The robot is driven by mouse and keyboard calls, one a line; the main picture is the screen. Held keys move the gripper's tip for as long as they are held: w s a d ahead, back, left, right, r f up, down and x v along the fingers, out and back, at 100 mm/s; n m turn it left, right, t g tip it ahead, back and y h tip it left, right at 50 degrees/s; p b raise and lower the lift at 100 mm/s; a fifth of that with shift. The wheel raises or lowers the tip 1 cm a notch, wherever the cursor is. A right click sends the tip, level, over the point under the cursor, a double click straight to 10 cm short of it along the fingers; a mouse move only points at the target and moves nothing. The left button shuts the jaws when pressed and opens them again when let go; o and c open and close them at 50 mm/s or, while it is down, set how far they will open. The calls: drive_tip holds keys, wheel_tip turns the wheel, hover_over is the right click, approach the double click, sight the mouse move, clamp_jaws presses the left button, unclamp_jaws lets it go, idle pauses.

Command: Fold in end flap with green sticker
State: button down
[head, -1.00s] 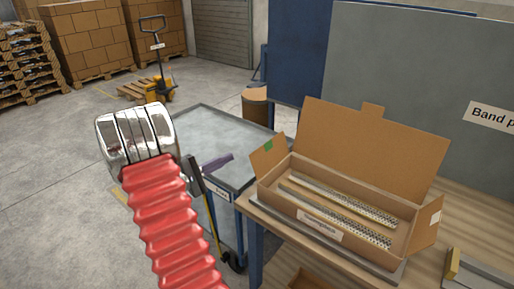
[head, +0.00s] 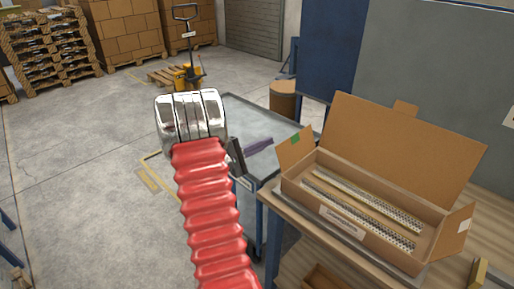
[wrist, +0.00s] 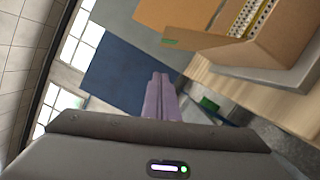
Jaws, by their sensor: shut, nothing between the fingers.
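An open cardboard box (head: 345,222) stands on the workbench, its large lid raised at the back. Its left end flap (head: 295,149) stands up and slants outward, with a green sticker (head: 295,138) near its top. The sticker also shows in the wrist view (wrist: 170,41), on the flap edge at top centre. Two perforated strips (head: 365,205) lie inside the box. My gripper (head: 258,147), with purple fingers, is shut and empty, left of the flap and apart from it.
The right end flap (head: 455,232) also stands open. A grey-topped cart (head: 270,125) stands left of the workbench (head: 300,235), behind my arm. A grey panel (head: 430,80) and a blue panel (head: 332,50) rise behind. Open floor lies to the left.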

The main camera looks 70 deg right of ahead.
sight(297, 147)
drive_tip(key=s+d+r, duration=0.2)
drive_tip(key=s, duration=0.4)
idle(0.3)
